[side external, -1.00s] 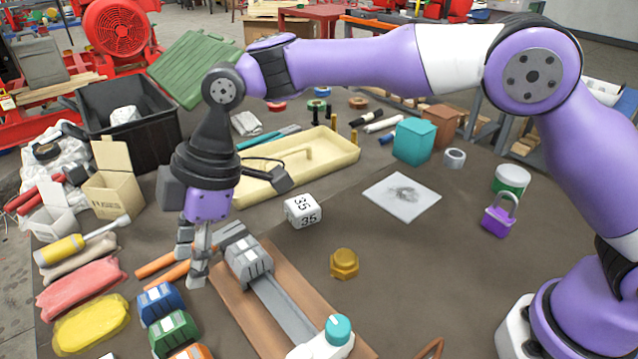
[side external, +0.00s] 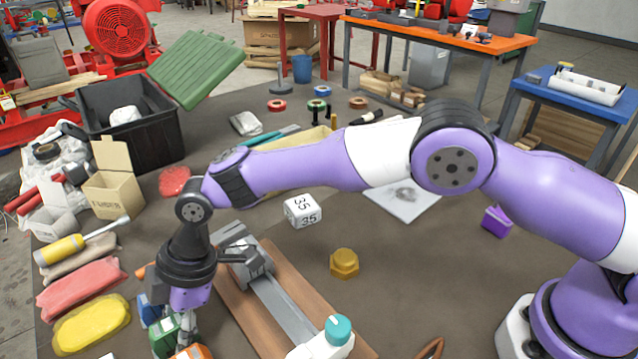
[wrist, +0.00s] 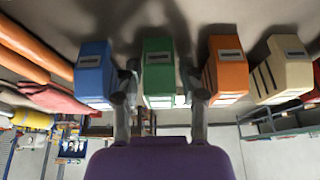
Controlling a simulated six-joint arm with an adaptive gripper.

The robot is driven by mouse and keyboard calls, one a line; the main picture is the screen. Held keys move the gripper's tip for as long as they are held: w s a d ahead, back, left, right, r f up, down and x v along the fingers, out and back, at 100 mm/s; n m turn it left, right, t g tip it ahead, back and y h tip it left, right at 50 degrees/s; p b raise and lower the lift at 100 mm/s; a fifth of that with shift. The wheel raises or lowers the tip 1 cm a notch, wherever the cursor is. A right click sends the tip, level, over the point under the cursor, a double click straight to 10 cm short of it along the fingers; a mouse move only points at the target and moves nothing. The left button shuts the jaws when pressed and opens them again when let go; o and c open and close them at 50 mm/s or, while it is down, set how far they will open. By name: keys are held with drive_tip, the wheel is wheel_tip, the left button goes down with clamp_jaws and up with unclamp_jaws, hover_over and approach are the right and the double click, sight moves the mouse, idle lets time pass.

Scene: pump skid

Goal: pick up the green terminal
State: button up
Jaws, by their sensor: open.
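The green terminal (wrist: 158,68) is a block standing in a row, between the blue terminal (wrist: 94,70) and the orange terminal (wrist: 228,65). In the side external view the green terminal (side external: 164,337) is partly hidden by my gripper (side external: 186,328), which points down at the row. In the wrist view my gripper (wrist: 160,90) is open, one finger on each side of the green terminal, with a visible gap on both sides. The left finger is near the blue terminal and the right finger near the orange one.
A cream terminal (wrist: 280,72) stands beyond the orange one. A wooden board (side external: 290,310) with a grey rail lies to the right of the row. A yellow sponge-like pad (side external: 90,323) lies to the left. A brass nut (side external: 344,263) and open mat lie further right.

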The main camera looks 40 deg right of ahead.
clamp_jaws()
